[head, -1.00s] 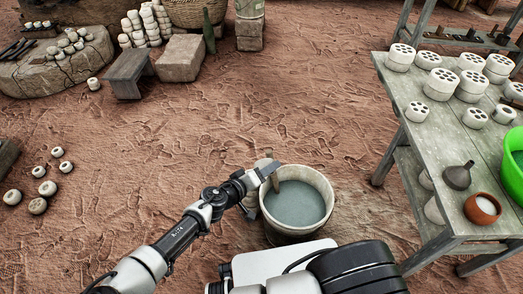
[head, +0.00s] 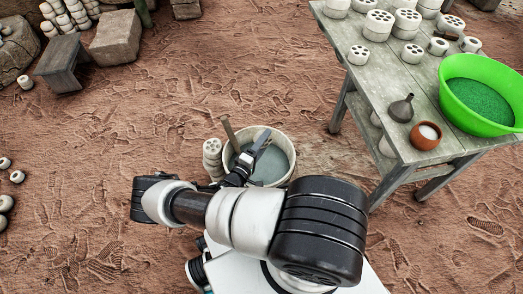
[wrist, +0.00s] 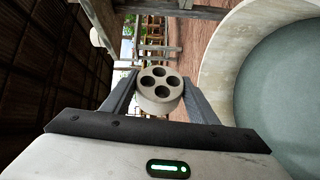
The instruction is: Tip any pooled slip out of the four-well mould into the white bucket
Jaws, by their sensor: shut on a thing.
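The four-well mould (wrist: 158,93) is a pale round block with dark wells. My gripper (wrist: 159,84) is shut on it, one grey finger on each side. The wells face back towards the wrist camera; whether slip lies in them I cannot tell. In the head view my gripper (head: 255,147) is over the white bucket (head: 287,140), and I cannot make the mould out there. The bucket holds grey-green slip (head: 272,168); its rim also shows large at the right of the wrist view (wrist: 222,60). My arm hides the bucket's near side.
A brown stick (head: 230,133) leans in the bucket at the left. Holed pale blocks (head: 212,157) are stacked against its left side.

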